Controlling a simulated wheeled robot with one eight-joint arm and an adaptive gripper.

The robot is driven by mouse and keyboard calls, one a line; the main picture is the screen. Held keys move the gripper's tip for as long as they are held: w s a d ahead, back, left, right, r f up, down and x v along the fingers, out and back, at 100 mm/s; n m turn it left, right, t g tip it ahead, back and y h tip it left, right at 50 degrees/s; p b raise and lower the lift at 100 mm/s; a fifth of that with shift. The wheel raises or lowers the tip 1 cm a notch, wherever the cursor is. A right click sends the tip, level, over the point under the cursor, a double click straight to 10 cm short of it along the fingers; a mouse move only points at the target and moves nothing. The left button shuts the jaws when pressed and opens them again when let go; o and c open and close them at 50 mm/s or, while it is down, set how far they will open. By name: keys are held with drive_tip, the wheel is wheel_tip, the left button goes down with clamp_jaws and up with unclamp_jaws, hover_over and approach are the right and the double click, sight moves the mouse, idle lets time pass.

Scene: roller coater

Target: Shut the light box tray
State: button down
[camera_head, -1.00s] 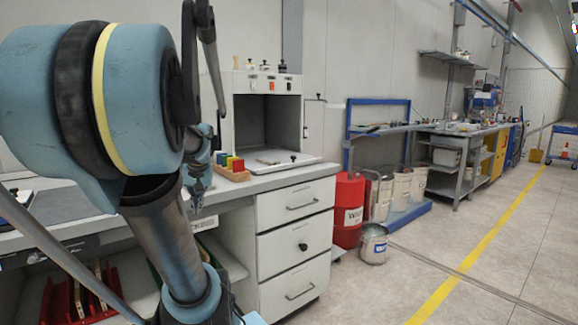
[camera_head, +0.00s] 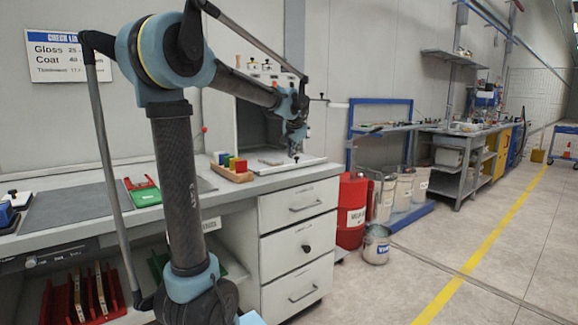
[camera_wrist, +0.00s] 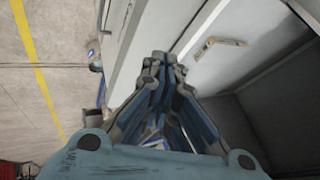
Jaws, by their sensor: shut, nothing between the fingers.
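The light box (camera_head: 240,125) is a pale cabinet with a dark open front, standing on the bench against the wall. Its tray (camera_head: 313,161) sticks out at the front over the bench top, with a small flat piece lying on it. A dark knob at the tray front shows just below my gripper (camera_head: 297,138). My gripper is shut and empty, above the tray's front part and partly covering the box opening. In the wrist view, my gripper's closed fingertips (camera_wrist: 162,62) are near the pale tray (camera_wrist: 240,62); I cannot tell whether they touch it.
A wooden holder with coloured blocks (camera_head: 232,172) stands on the bench left of the tray. A green-and-red item (camera_head: 143,191) and a dark mat (camera_head: 70,208) lie farther left. Drawers (camera_head: 300,240) are below; a red drum (camera_head: 351,210) stands on the floor to the right.

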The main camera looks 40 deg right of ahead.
drive_tip(key=x, duration=0.3)
drive_tip(key=d+x, duration=0.1)
drive_tip(key=x, duration=0.2)
drive_tip(key=d+x, duration=0.1)
drive_tip(key=x, duration=0.3)
drive_tip(key=shift+s+r, duration=0.2)
drive_tip(key=shift+w, duration=1.95)
drive_tip(key=w, duration=1.9)
drive_tip(key=shift+w, duration=0.1)
drive_tip(key=shift+r, duration=0.1)
